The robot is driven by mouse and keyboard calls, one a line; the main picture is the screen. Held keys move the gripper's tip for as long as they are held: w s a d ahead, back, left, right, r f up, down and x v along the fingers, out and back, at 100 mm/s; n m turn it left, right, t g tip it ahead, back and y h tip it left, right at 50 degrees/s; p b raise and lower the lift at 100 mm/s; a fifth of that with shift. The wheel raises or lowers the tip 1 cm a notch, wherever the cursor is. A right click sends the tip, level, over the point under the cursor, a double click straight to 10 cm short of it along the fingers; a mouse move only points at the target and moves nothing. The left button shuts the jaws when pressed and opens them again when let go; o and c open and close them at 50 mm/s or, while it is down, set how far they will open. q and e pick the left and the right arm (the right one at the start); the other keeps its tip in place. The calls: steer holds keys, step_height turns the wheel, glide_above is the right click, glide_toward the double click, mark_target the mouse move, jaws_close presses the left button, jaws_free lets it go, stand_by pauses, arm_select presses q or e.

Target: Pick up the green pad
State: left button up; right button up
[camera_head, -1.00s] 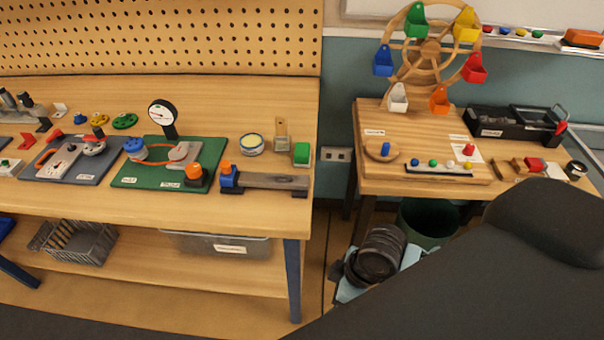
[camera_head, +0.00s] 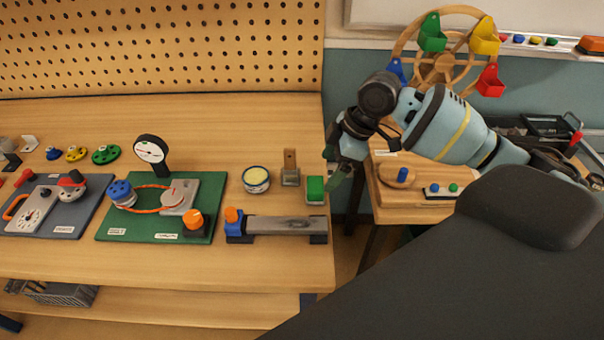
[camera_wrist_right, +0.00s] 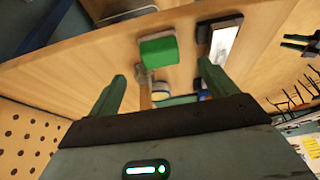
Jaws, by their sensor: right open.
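The green pad (camera_head: 315,187) is a small block with a grey lower part, on the workbench near its right edge. In the right wrist view the green pad (camera_wrist_right: 158,51) lies ahead of the fingertips, between their lines. My right gripper (camera_head: 334,167) is open and empty, just right of and slightly above the pad in the head view. Its two fingers also show in the right wrist view (camera_wrist_right: 160,82), apart from the pad. My left gripper is not in view.
A wooden post on a grey base (camera_head: 290,170) and a round tin (camera_head: 256,179) stand left of the pad. A metal bar fixture with a blue end (camera_head: 282,228) lies in front. A green board (camera_head: 165,225) is farther left. A side table (camera_head: 410,210) stands right, beyond a gap.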

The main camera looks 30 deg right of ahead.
mark_target(317, 184)
steer(key=shift+a+f, duration=0.25)
steer(key=shift+f, duration=0.25)
steer(key=shift+w+a+f, duration=0.15)
steer(key=shift+w+f, duration=0.05)
steer(key=shift+f, duration=0.25)
steer(key=shift+w+f, duration=0.15)
steer(key=shift+f, duration=0.05)
steer(key=shift+a+f, duration=0.1)
steer(key=x, duration=0.5)
steer(key=shift+a, duration=0.1)
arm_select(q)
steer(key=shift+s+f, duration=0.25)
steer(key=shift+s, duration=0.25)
arm_select(e)
steer(key=shift+c, duration=0.4)
